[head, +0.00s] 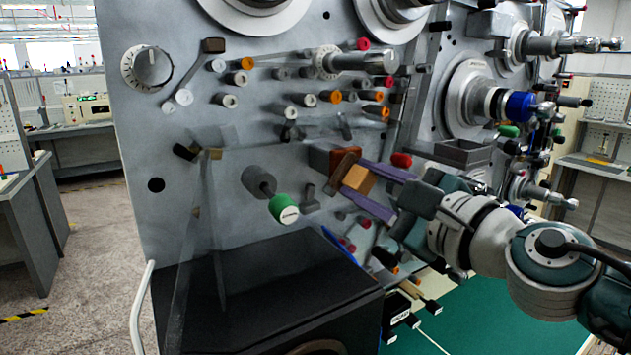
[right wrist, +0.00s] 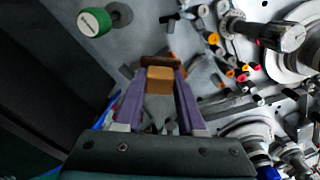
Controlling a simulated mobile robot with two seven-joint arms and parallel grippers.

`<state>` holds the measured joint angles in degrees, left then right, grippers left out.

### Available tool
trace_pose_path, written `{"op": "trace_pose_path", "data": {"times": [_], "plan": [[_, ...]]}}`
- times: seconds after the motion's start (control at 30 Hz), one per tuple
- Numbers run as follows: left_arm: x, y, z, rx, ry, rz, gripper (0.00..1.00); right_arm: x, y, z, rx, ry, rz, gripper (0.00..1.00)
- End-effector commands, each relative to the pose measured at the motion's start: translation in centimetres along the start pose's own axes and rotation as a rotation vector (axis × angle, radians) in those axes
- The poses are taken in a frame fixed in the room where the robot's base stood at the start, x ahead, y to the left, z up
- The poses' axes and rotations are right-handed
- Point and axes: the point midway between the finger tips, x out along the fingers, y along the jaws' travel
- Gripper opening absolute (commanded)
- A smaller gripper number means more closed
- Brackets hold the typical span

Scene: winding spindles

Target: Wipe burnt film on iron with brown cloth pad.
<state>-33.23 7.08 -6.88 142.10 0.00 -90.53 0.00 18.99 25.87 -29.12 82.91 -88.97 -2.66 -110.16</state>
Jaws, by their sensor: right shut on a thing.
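My right gripper (head: 352,176) reaches in from the right with two purple fingers. It is shut on the brown cloth pad (head: 359,181), which has a tan block between the fingers and a darker brown face at the front. The pad also shows in the right wrist view (right wrist: 159,84), between the fingertips. I cannot tell whether pad and block touch. No burnt film can be made out. My left gripper is out of view.
The grey machine panel (head: 190,110) carries several rods and orange-tipped pegs above the pad. A green-ended knob (head: 283,208) sticks out left of the gripper. A dark box (head: 270,295) stands below. Spindles crowd the right side.

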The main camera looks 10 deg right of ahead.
Motion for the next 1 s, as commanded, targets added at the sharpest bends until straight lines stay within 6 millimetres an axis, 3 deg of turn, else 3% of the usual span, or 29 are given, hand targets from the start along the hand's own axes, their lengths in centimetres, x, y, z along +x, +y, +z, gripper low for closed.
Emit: {"op": "trace_pose_path", "data": {"times": [1.0], "plan": [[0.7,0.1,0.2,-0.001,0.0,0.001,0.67,2.0,0.0,0.0,0.0,-0.001,-0.001,0.0]]}}
